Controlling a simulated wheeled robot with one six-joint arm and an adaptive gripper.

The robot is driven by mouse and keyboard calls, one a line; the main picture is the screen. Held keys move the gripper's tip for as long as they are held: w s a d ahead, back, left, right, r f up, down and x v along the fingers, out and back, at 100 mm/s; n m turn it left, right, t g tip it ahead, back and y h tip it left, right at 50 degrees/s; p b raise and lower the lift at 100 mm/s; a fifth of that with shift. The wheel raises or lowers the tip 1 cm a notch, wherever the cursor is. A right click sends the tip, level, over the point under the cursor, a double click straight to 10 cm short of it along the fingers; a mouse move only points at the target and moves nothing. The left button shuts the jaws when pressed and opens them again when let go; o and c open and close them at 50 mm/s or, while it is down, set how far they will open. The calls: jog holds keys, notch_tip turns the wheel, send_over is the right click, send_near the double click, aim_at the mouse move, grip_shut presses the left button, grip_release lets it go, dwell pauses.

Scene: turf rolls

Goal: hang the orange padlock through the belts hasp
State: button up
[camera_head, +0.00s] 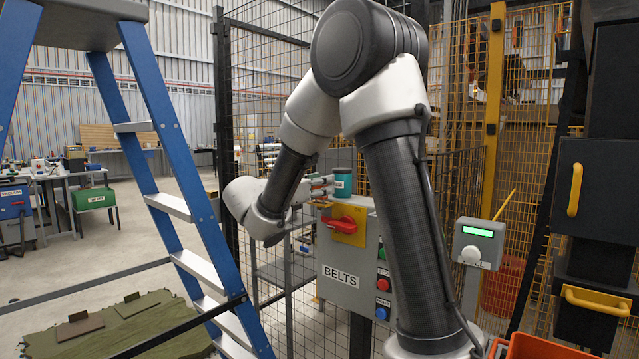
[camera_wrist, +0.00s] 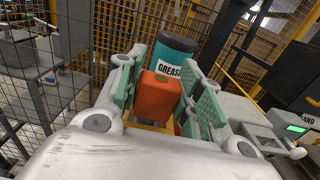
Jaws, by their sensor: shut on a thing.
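The orange padlock (camera_wrist: 158,95) is between the green-padded fingers of my gripper (camera_wrist: 166,97) in the wrist view, and the gripper is shut on it. Its shackle cannot be made out. In the head view my gripper (camera_head: 318,188) is at the upper left of the grey BELTS box (camera_head: 345,285), near its red handle (camera_head: 343,224) on a yellow plate (camera_head: 352,239). A bit of yellow shows below the padlock in the wrist view. The hasp opening cannot be made out, nor whether the padlock touches it.
A teal GREASE can (camera_wrist: 172,52) stands just behind the padlock; it also shows in the head view (camera_head: 342,182). Mesh fencing surrounds the box. A blue stepladder (camera_head: 170,150) stands at left. A grey device with a green display (camera_head: 478,240) is at right.

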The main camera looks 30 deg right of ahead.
jog(key=shift+f, duration=0.5)
jog(key=o, duration=1.1)
jog(key=shift+o, duration=0.2)
jog(key=v, duration=1.2)
